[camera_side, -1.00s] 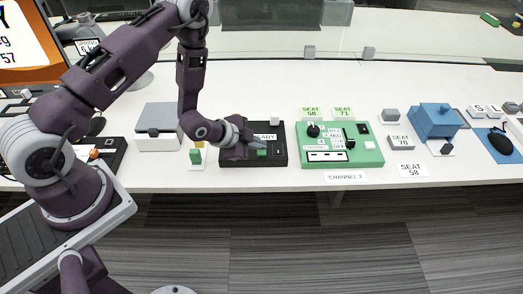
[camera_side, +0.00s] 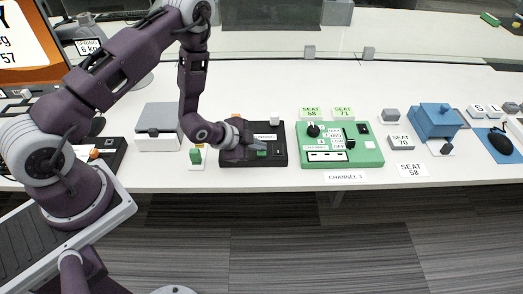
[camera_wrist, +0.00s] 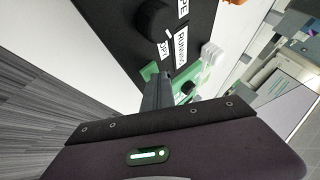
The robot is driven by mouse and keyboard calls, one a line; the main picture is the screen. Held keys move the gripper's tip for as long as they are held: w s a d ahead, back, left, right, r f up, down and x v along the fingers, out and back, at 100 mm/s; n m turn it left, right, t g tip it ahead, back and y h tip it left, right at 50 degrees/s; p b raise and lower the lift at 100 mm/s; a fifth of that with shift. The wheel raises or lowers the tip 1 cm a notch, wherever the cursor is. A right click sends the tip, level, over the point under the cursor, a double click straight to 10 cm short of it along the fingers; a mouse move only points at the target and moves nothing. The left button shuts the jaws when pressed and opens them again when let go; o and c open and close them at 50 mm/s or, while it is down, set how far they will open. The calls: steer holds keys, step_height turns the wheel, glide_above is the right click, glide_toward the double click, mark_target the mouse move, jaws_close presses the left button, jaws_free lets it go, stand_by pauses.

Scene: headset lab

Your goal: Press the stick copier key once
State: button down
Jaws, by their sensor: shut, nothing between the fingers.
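The stick copier appears to be the black box (camera_side: 226,160) near the table's front edge. It bears a green key (camera_side: 262,153) and a white block (camera_side: 275,122) at its back. In the wrist view the box (camera_wrist: 120,25) shows a dark knob (camera_wrist: 152,18), a label that seems to read COPY (camera_wrist: 164,48) and one that looks like RUNNING (camera_wrist: 182,48). Green (camera_wrist: 149,71) shows beside my fingers. My gripper (camera_side: 264,146) is shut and empty, low over the box beside the green key. I cannot tell whether it touches the key.
A green panel (camera_side: 370,157) with knobs and switches stands just right of the box. A small stand with a green block (camera_side: 195,156) and a grey-lidded box (camera_side: 158,125) are to the left. The table behind is mostly clear.

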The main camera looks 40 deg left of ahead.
mark_target(259, 153)
steer(key=shift+r, duration=0.8)
steer(key=shift+r, duration=2.5)
steer(key=s+a+r+n+g+y, duration=0.1)
steer(key=s+r+n, duration=0.2)
steer(key=r, duration=0.7)
steer(key=s+r+n+y, duration=0.1)
steer(key=s+r+n, duration=0.25)
steer(key=r, duration=0.65)
steer(key=s+d+r+n+g, duration=0.1)
steer(key=s+r, duration=0.3)
steer(key=s, duration=0.7)
steer(key=s+d+r+n+g, duration=0.1)
steer(key=s+r+n, duration=0.2)
steer(key=s, duration=0.8)
steer(key=shift+s+d+r+h, duration=0.2)
steer(key=shift+d+r+h, duration=0.15)
steer(key=shift+r, duration=0.15)
